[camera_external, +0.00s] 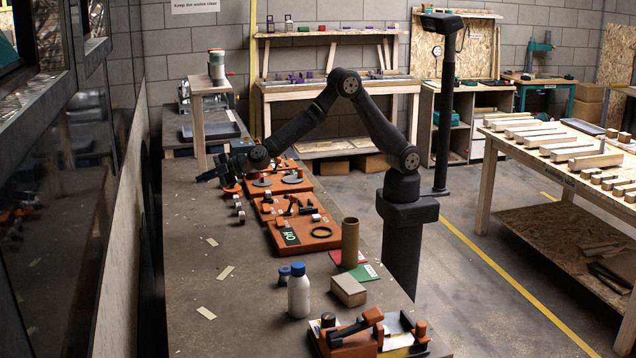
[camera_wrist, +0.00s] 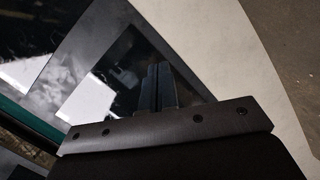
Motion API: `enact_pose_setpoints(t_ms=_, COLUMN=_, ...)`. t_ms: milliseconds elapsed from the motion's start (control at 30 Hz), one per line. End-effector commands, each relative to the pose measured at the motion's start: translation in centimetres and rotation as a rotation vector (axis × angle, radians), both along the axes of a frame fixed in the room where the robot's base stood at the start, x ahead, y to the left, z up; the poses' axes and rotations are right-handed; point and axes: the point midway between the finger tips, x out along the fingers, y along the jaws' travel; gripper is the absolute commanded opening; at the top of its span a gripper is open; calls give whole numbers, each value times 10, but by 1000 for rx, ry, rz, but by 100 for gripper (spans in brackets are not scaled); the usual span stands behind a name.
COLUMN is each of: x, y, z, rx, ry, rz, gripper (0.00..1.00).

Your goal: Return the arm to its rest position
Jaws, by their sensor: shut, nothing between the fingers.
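My gripper (camera_external: 207,176) is at the far left end of my arm in the external view, low over the dark workbench (camera_external: 205,270) near its left edge. My arm reaches back and left from its base, bent upward at the elbow. In the wrist view, the two fingers of my gripper (camera_wrist: 158,85) are close together with nothing between them. The wrist view shows dark glossy panels and a pale strip past the fingers. The fingertips are small in the external view.
Orange fixture boards (camera_external: 310,236) line the bench beside my gripper. A white bottle (camera_external: 298,292), a brown cylinder (camera_external: 350,242) and a pale block (camera_external: 348,290) stand nearer the front. A dark glossy wall (camera_external: 60,210) runs along the left. The bench's left strip is mostly clear.

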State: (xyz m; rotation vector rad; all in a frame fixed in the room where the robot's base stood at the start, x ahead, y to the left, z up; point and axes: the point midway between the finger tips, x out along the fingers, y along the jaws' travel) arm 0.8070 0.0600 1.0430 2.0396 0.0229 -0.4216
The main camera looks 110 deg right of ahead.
Motion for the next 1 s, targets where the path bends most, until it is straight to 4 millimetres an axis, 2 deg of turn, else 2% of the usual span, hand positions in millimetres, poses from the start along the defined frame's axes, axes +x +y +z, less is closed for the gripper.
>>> enact_pose_setpoints(t_ms=500, x=27, y=102, z=5, rx=143, ry=17, rz=186, gripper=0)
enact_pose_setpoints(t_ms=1000, x=34, y=201, z=9, rx=267, ry=69, rz=357, gripper=0)
